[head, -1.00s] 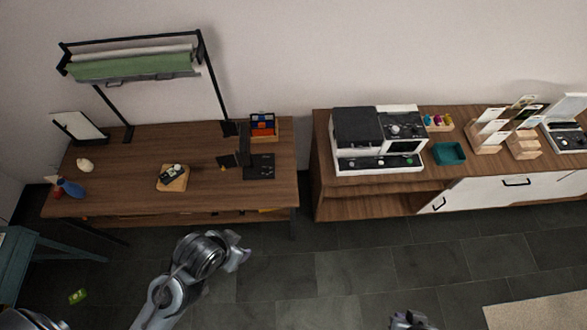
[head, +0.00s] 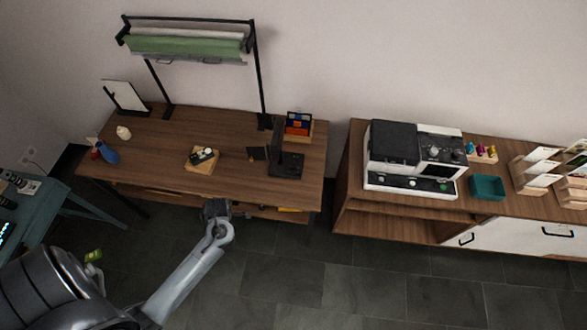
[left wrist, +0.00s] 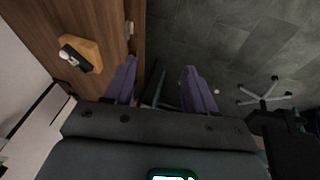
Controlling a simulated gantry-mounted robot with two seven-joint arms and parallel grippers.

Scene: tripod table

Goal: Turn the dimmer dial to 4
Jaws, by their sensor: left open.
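What looks like the dimmer, a small dark unit with a pale round dial (head: 208,151), sits on a wooden block (head: 203,167) near the front middle of the brown table. It also shows in the left wrist view, with the dial (left wrist: 65,54) at the upper left on its block (left wrist: 93,50). The dial's numbers are too small to read. My left gripper (head: 214,210) is at the table's front edge, below the block in the picture and apart from it. In the left wrist view its two purple fingers (left wrist: 160,82) are spread and empty. My right gripper is out of view.
The brown table (head: 150,150) also holds a black stand (head: 286,165), a blue vase (head: 108,152) and a pale round object (head: 123,132). A teal table (head: 60,210) stands at the left. A coffee machine (head: 410,160) stands on the right cabinet. Tabletop around the block is clear.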

